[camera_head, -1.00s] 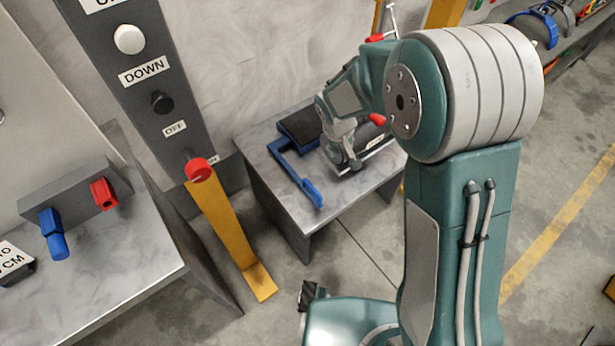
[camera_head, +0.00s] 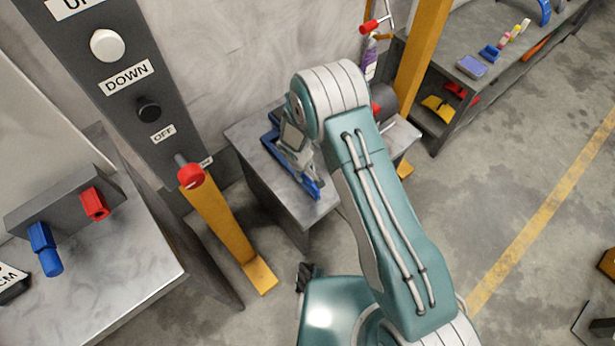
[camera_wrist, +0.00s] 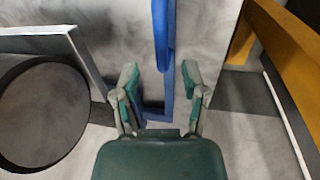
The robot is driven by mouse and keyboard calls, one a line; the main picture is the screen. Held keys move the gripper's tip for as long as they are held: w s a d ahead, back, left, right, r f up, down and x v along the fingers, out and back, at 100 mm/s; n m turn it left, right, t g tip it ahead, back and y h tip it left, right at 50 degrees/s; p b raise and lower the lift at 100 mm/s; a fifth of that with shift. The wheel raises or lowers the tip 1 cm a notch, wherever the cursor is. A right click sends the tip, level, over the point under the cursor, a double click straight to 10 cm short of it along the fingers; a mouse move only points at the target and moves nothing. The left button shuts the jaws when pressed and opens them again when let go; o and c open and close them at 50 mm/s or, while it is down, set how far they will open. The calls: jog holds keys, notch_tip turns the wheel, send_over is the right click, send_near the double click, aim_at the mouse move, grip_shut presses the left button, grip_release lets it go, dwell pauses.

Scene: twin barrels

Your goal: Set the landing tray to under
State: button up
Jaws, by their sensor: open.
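A blue bar with a bent end (camera_head: 312,190) lies on the small grey table (camera_head: 238,132); I cannot tell whether it is the landing tray's handle. My arm hides much of the table, and no tray can be clearly picked out. My gripper (camera_wrist: 160,76) is open. The blue bar (camera_wrist: 164,40) runs between its two fingers in the wrist view, with space on both sides. In the head view my gripper (camera_head: 306,176) is low over the table beside the bar, partly hard to make out.
In the wrist view a dark round thing (camera_wrist: 42,115) and a grey frame edge (camera_wrist: 86,62) lie left. A control post (camera_head: 130,75) with buttons and a red knob (camera_head: 190,176) stands left of the table. A yellow post (camera_head: 420,60) stands behind. Open floor lies right.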

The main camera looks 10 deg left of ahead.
aim_at(307, 179)
jog(key=f, duration=0.4)
jog(key=shift+w, duration=0.25)
jog(key=shift+w+d+f, duration=0.1)
jog(key=shift+d+f, duration=0.1)
jog(key=shift+f, duration=0.1)
grip_shut()
